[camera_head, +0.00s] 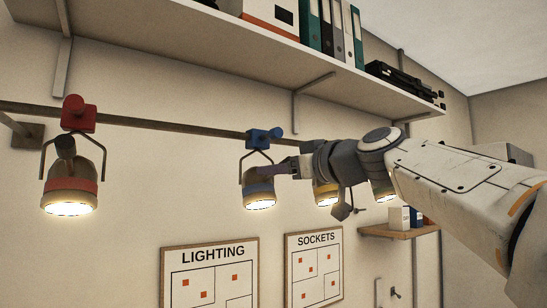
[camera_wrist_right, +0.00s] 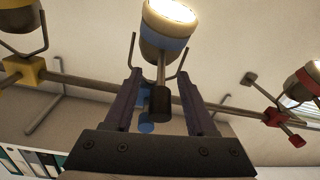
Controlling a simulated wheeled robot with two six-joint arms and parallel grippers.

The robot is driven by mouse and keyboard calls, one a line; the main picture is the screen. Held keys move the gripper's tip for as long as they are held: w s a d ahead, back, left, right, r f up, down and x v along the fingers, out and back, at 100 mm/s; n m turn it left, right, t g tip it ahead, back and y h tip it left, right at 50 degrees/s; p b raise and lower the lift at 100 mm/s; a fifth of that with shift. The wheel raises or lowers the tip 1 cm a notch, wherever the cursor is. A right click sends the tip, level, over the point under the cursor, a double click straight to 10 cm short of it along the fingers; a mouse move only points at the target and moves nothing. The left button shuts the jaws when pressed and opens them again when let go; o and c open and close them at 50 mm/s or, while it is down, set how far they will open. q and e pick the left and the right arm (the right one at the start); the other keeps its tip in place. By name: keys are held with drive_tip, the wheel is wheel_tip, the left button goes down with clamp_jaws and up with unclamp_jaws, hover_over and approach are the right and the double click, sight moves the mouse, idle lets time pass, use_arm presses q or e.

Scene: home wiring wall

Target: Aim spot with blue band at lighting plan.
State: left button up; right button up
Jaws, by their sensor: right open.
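The spot with the blue band (camera_head: 259,188) hangs under a blue clamp (camera_head: 264,138) on the wall rail, lit and facing down. The lighting plan (camera_head: 210,272) is on the wall below and left of it. My right gripper (camera_head: 286,169) is at the spot's right side. In the right wrist view the spot's lamp head (camera_wrist_right: 165,32) shows upside down, with a dark rear grip (camera_wrist_right: 160,101) pointing between the open fingers of my right gripper (camera_wrist_right: 160,76). The fingers stand on either side of that grip; I cannot tell whether either touches. My left gripper is not in view.
A red-banded spot (camera_head: 70,184) hangs at the left. A yellow-banded spot (camera_head: 326,190) and another lit spot (camera_head: 384,190) are partly behind my right arm. The sockets plan (camera_head: 314,268) is right of the lighting plan. A shelf (camera_head: 230,32) with binders runs above the rail (camera_head: 180,126).

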drive_tip(key=shift+x, duration=0.9)
clamp_jaws()
idle(0.9)
